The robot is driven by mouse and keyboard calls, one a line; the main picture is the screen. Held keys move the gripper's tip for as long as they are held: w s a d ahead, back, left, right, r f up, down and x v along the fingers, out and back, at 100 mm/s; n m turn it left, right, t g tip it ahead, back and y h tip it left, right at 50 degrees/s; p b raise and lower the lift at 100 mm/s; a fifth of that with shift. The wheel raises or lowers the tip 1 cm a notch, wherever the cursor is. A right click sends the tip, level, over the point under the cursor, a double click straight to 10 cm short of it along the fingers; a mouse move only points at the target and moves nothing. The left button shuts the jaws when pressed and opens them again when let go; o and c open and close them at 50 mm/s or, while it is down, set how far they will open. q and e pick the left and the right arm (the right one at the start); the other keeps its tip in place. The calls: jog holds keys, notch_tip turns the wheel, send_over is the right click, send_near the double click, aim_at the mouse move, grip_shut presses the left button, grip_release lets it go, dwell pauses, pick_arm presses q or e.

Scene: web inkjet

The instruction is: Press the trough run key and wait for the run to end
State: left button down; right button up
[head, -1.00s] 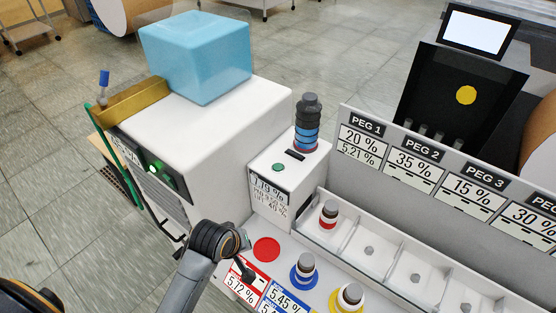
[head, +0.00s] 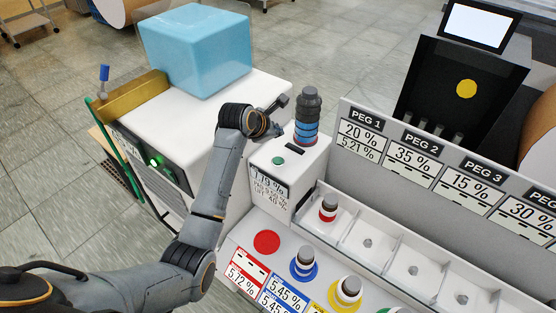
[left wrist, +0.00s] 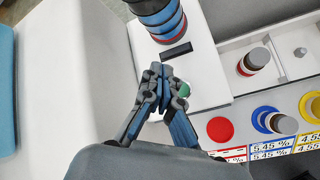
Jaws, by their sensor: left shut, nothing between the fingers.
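A small white box (head: 283,182) has a round green key (head: 278,161) on top and a percent display (head: 269,187) on its front. I cannot tell whether this is the trough run key. My left gripper (head: 280,103) is shut and empty, above the box's left side, apart from the dark bottle stack (head: 307,116). In the left wrist view its fingertips (left wrist: 161,70) are near the green key (left wrist: 184,89), which a finger partly hides. The large white machine (head: 215,115) has a lit green button (head: 155,161) on its front panel. My right gripper is not in view.
A pale blue block (head: 195,50) sits on the large machine, with a brass trough (head: 135,97) at its left. A peg-labelled panel (head: 400,150) rises at the right.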

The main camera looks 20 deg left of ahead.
pick_arm(q)
send_over(277, 162)
notch_tip(277, 162, down, 8)
jog(key=shift+a+r+b, duration=0.1)
jog(key=shift+r+b, duration=0.05)
jog(key=shift+b, duration=0.25)
jog(key=shift+f, duration=0.6)
jog(key=shift+f, duration=0.1)
dwell(1.1)
jog(key=shift+f, duration=0.25)
